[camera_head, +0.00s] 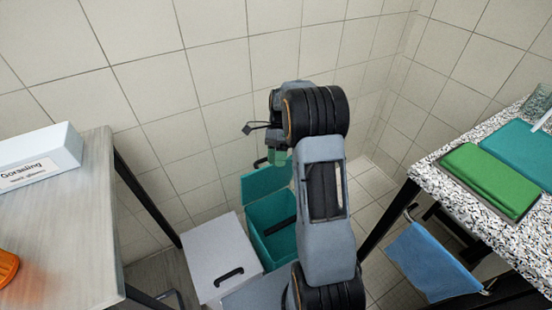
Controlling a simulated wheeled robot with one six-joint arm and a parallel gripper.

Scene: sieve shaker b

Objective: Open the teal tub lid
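The teal tub (256,244) stands on the floor near the back wall, partly hidden behind my arm. Its teal lid (262,184) is raised at the back and the tub's inside shows. A small dark piece that looks like a handle (260,162) shows at the lid's upper edge. My gripper (279,156) is at the far end of my arm, just above the lid's upper right part. Greenish tips show there, but the wrist hides most of it. I cannot tell whether it touches the lid or is open or shut.
A white-topped bin (219,251) with a black handle stands left of the tub. A table (75,230) with a white labelled box (38,158) is at left. A speckled counter (455,187) with green cloth (492,180) is at right; a blue cloth (432,262) hangs below.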

